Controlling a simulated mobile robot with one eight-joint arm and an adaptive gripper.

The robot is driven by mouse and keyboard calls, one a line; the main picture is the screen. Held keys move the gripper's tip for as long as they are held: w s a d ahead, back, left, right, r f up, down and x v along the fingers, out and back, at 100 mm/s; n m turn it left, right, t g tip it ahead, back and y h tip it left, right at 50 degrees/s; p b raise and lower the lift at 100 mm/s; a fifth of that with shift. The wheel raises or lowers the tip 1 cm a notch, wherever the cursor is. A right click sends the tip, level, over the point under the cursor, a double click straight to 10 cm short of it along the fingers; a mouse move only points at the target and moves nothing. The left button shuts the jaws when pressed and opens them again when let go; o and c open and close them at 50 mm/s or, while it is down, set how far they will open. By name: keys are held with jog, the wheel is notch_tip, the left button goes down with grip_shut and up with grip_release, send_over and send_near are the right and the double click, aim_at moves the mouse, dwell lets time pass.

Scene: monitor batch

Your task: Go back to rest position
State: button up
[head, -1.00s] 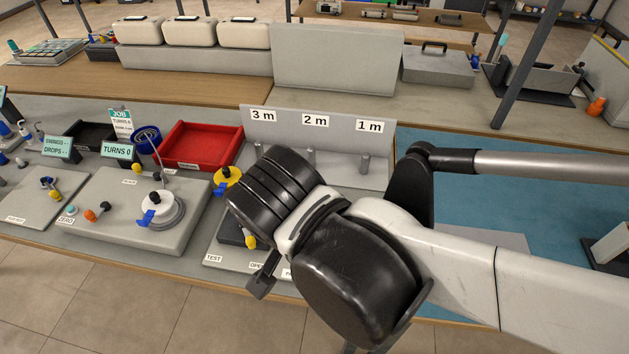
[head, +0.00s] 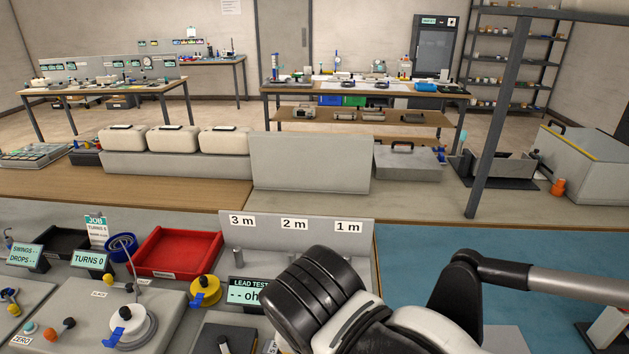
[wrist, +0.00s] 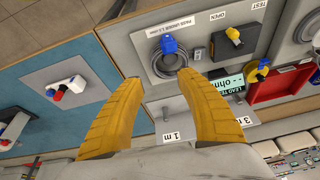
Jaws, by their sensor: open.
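My arm reaches in from the right in the head view, its dark wrist joint over the front of the bench. The fingers are hidden there. In the wrist view my gripper (wrist: 158,110) shows two yellow fingers spread apart with nothing between them. Beyond the fingertips lies a coiled grey cable with a blue plug (wrist: 170,45) on a grey plate. The lead tester display (head: 246,292) stands just left of my wrist in the head view.
A grey board marked 3 m, 2 m and 1 m (head: 300,246) stands upright behind my wrist. A red tray (head: 180,252), a yellow reel (head: 205,291) and a winder (head: 131,327) are to the left. A blue mat (head: 430,247) is at right, mostly clear.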

jog(key=w+d+r+n+t, duration=0.1)
jog(key=w+d+n+t, duration=0.1)
jog(key=d, duration=1.7)
jog(key=shift+w+t, duration=0.7)
jog(key=shift+w, duration=0.2)
